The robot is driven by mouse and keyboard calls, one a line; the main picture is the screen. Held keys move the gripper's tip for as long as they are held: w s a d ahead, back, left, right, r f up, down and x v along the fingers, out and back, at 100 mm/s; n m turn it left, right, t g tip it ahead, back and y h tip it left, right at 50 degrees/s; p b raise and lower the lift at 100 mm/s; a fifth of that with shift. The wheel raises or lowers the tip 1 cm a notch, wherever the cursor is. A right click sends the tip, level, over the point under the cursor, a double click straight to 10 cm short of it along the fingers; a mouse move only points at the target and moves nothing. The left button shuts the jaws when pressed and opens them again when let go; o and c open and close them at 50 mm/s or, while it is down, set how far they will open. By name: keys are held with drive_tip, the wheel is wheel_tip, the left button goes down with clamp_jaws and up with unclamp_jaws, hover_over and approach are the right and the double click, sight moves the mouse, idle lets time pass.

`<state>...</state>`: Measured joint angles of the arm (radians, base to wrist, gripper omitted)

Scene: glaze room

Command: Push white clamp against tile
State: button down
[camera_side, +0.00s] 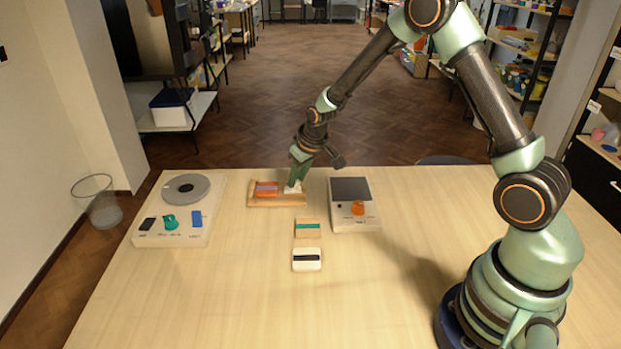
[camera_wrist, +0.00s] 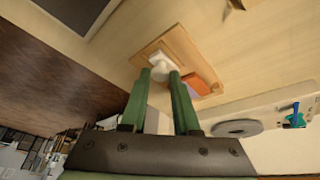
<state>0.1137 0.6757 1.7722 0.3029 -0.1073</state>
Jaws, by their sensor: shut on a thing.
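The wooden holder (camera_side: 262,202) lies at the back middle of the table, and it also shows in the wrist view (camera_wrist: 178,36). An orange tile (camera_side: 264,189) with a purple band lies in its left part; it also shows in the wrist view (camera_wrist: 196,83). The white clamp (camera_side: 291,189) is in the holder's right part. My gripper (camera_side: 297,180) reaches down onto it. In the wrist view my gripper (camera_wrist: 160,74) has the white clamp (camera_wrist: 158,61) between its green fingertips, shut on it. A narrow gap appears between clamp and tile, partly hidden by a finger.
A device with a dark plate and orange knob (camera_side: 357,208) stands close right of the holder. A panel with a grey disc (camera_side: 186,188) is at left. A wooden block with a green stripe (camera_side: 307,231) and a white block (camera_side: 307,263) lie in front. The front table is clear.

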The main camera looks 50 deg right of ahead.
drive_tip(key=shift+d, duration=0.2)
drive_tip(key=shift+w+a, duration=0.75)
drive_tip(key=c, duration=0.7)
unclamp_jaws()
drive_tip(key=shift+o, duration=0.2)
drive_tip(key=shift+s+a+r, duration=0.1)
drive_tip(key=shift+r, duration=0.05)
drive_tip(key=v, duration=1.1)
drive_tip(key=shift+s+r, duration=0.2)
drive_tip(key=shift+r, duration=0.15)
drive_tip(key=s+a+r, duration=0.1)
drive_tip(key=s+r, duration=0.2)
drive_tip(key=s, duration=0.3)
drive_tip(key=s+a+r, duration=0.1)
drive_tip(key=s+r, duration=0.2)
drive_tip(key=s, duration=0.4)
drive_tip(key=s+a+r+t, duration=0.1)
drive_tip(key=s+a+r, duration=0.1)
drive_tip(key=s+r, duration=0.2)
drive_tip(key=shift+s, duration=1.2)
